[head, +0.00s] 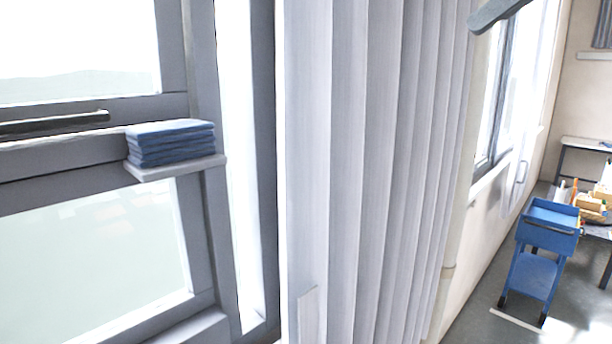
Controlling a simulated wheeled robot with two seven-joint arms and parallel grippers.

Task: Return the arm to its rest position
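Neither of my arms nor my grippers can be made out in the head view. A stack of folded blue cloths (171,143) lies on a small white ledge (178,168) against the grey window frame (60,158). No gripper touches the stack in this view.
A white pleated curtain (375,170) fills the middle. A dark bar (50,123) lies along the window frame at left. At right stand a blue cart (537,260) and a table holding several items (590,203). A dark curved piece (497,12) hangs at the top right. Grey floor shows around the cart.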

